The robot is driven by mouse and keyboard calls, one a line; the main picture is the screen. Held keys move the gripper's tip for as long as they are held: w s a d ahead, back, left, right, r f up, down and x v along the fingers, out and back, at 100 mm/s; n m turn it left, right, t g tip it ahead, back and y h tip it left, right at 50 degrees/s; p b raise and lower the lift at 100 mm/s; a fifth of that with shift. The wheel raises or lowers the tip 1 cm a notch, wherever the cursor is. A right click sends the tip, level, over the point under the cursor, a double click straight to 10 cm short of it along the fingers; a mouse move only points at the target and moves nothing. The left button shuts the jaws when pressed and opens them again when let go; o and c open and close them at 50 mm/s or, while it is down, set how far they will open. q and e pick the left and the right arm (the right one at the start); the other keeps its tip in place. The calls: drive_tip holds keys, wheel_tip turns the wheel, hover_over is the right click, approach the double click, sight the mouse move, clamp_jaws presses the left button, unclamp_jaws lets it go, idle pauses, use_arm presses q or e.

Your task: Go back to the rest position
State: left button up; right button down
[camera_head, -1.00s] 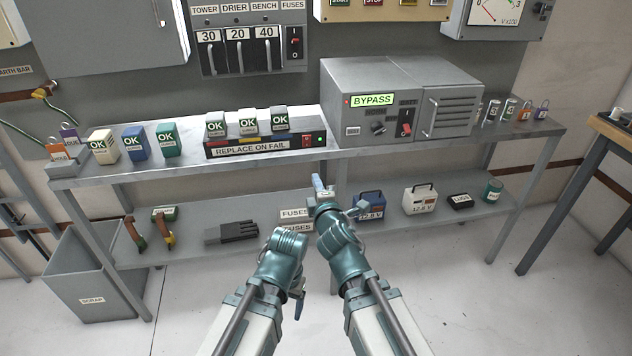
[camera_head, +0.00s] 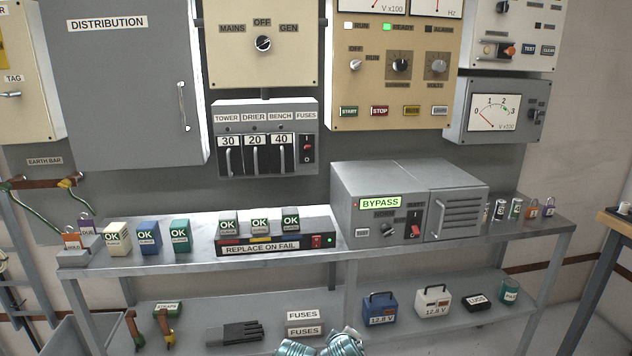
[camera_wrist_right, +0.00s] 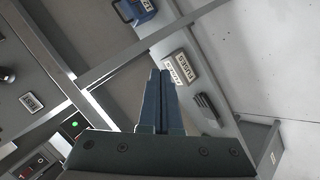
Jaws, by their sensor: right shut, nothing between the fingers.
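My right gripper (camera_wrist_right: 160,76) shows in the right wrist view, its two blue-grey fingers together and nothing between them. It points towards the shelf unit, with two FUSES labels and a dark glove-like item beyond its fingers. In the head view only teal joints of my arms show at the bottom edge, in front of the lower shelf. My left gripper is not in view.
The upper shelf (camera_head: 290,258) holds several OK-marked blocks, a REPLACE ON FAIL tester (camera_head: 275,244) and a grey BYPASS unit (camera_head: 375,205). The lower shelf carries a blue battery (camera_head: 380,309), a white battery (camera_head: 433,302) and gloves (camera_head: 234,333). Wall panels stand behind.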

drive_tip(key=s+a+f+m+g, duration=0.1)
drive_tip(key=s+f+m+g, duration=0.35)
drive_tip(key=s, duration=0.45)
drive_tip(key=s+a+f+m+g, duration=0.1)
drive_tip(key=s+f+m+g, duration=0.2)
drive_tip(key=s+g, duration=0.45)
wheel_tip(320, 180, up, 27)
drive_tip(key=s+t+p, duration=0.1)
drive_tip(key=p, duration=2.6)
drive_tip(key=shift+s+d+t, duration=0.15)
drive_tip(key=shift+d+t, duration=0.1)
drive_tip(key=shift+t, duration=0.15)
drive_tip(key=shift+f+n, duration=0.15)
drive_tip(key=shift+n, duration=0.1)
